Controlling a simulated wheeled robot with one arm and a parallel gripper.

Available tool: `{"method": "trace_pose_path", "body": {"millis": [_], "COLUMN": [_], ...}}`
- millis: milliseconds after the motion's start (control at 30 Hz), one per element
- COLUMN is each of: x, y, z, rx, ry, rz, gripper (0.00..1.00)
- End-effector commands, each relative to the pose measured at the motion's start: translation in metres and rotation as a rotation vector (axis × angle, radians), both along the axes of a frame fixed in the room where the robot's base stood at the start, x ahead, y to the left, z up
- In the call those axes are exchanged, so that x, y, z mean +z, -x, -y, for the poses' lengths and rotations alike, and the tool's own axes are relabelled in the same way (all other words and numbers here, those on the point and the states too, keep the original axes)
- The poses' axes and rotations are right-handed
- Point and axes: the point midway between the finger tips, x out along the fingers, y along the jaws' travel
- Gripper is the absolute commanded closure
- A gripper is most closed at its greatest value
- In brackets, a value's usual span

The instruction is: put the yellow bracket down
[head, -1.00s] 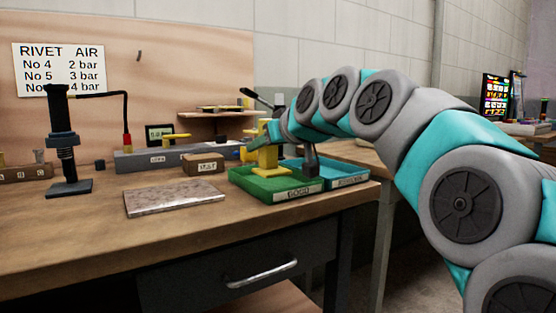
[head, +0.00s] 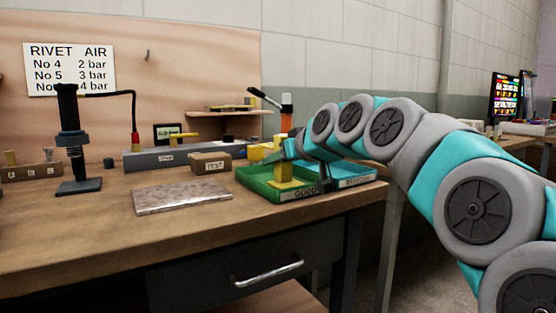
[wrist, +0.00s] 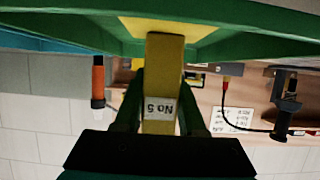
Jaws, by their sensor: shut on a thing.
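The yellow bracket (head: 284,171) is upright inside the green tray (head: 256,187) marked GOOD. My gripper (head: 285,150) is shut on its upper part. In the wrist view, which is upside down, the bracket (wrist: 164,75) stands between the fingers of my gripper (wrist: 164,118), with a white No.5 label facing the camera. Its wide yellow foot is against or just over the green tray floor (wrist: 75,30); I cannot tell for sure whether it touches.
A blue tray (head: 352,181) adjoins the green one at the right, behind my arm. A TEST box (head: 211,163), a grey plate (head: 182,196) and a black press-like tool (head: 74,140) stand to the left. An orange-handled tool (head: 287,112) rises behind. The bench front is clear.

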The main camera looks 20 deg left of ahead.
Motion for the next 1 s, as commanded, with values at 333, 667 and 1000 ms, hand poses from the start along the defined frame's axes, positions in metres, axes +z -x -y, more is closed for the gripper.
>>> {"method": "trace_pose_path", "body": {"millis": [333,667,1000], "x": [-0.003,-0.003,0.008], "y": [0.0,0.0,0.012], "z": [0.0,0.0,0.015], "rx": [0.0,0.0,-0.001], "ry": [-0.001,0.0,-0.001], "rz": [0.001,0.0,0.0], "gripper": [0.38,0.3,0.3]}}
